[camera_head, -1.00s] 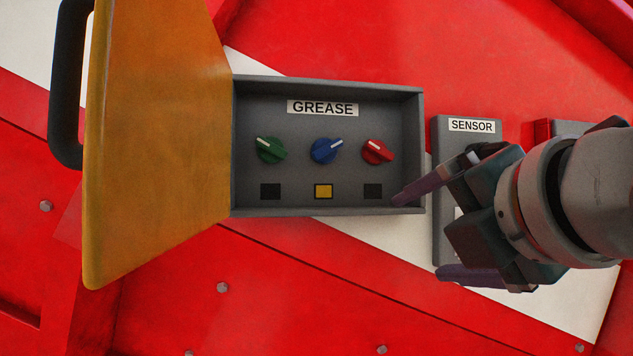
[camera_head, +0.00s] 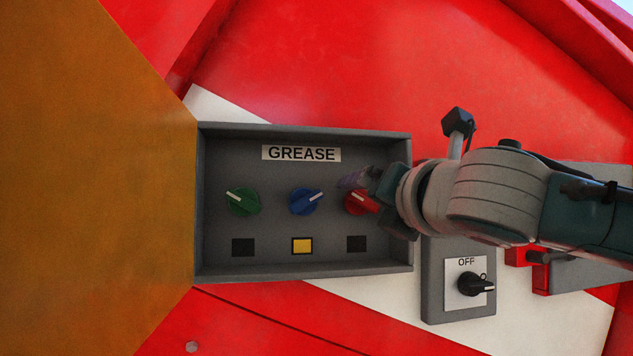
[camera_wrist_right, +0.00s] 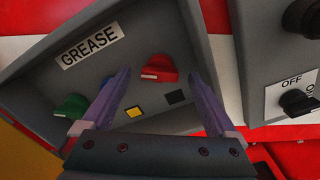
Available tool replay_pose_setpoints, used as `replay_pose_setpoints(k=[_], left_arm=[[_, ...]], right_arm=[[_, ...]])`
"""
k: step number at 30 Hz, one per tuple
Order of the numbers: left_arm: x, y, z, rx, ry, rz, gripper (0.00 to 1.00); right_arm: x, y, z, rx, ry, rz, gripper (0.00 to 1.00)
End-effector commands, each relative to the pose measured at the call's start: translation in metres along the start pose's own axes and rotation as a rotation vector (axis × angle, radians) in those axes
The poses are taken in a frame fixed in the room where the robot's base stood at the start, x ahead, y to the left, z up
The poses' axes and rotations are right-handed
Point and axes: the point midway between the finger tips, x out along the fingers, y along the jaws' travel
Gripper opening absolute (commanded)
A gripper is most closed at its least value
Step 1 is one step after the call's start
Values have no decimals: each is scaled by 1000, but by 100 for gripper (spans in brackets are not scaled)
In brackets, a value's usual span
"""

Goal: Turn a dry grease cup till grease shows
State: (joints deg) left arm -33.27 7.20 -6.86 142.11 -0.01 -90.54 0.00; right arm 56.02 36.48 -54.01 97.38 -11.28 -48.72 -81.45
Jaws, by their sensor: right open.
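The grey GREASE box (camera_head: 305,272) is open and holds three knobs in a row. The green knob (camera_head: 242,201) points up-left, the blue knob (camera_head: 304,202) points up-right, and the red knob (camera_head: 358,203) is partly hidden by my gripper. Below them, the window under the blue knob (camera_head: 302,246) is yellow; those under green (camera_head: 243,247) and red (camera_head: 357,244) are dark. My right gripper (camera_head: 366,190) is open at the red knob. My left gripper is out of view.
The box's orange door (camera_head: 90,190) stands open at the left. To the right, a grey box with a black switch (camera_head: 475,284) sits at OFF, with red parts (camera_head: 530,258) beyond it. The red panel (camera_head: 320,60) above is clear.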

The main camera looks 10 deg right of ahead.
Motion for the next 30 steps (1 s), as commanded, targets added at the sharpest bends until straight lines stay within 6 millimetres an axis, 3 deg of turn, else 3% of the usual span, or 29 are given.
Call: replay_pose_setpoints(k=[6, 16, 30], left_arm=[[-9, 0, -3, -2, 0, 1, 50], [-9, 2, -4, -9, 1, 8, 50], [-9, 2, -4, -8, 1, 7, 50]], right_arm=[[14, 0, 0, 1, 1, -1, 93], [17, 0, -1, 1, 1, 1, 93], [16, 0, -1, 1, 1, 0, 41]])
